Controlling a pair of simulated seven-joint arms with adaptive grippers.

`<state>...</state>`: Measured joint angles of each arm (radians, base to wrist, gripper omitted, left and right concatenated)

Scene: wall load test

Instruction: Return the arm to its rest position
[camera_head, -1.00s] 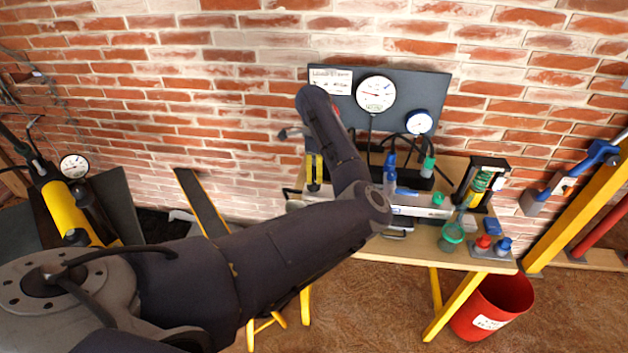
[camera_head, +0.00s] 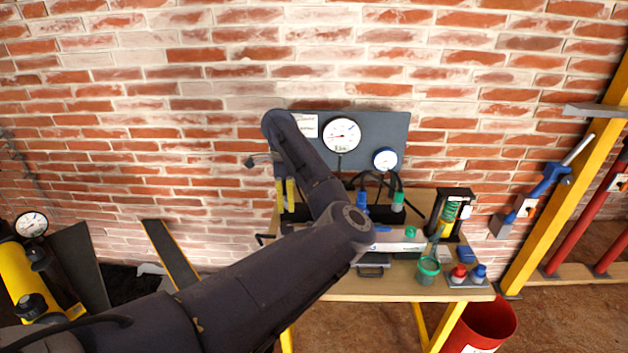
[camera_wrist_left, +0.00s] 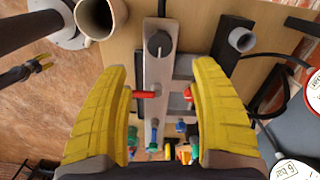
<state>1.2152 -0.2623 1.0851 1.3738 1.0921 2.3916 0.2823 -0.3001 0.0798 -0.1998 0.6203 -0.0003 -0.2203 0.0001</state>
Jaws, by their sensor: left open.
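My left arm (camera_head: 225,300) is dark. It reaches from the lower left over the wooden workbench (camera_head: 345,292), bends at an elbow, and folds back up toward the wall. My left gripper (camera_head: 285,203) has yellow fingers pointing down near the bench's left end. In the left wrist view its two yellow fingers (camera_wrist_left: 160,68) are wide apart with nothing held between them. Beyond them is a pale bar-shaped device (camera_wrist_left: 159,65) with a dark knob and a red part. I cannot tell the gap between fingers and device. My right gripper is not in view.
A dark panel (camera_head: 375,127) with two gauges stands behind the bench. A green-lidded jar (camera_head: 427,271), a dark press stand (camera_head: 436,222) and red and blue bottles fill its right side. A mug (camera_wrist_left: 98,18) is near the gripper. A red bin (camera_head: 489,322) stands on the floor.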

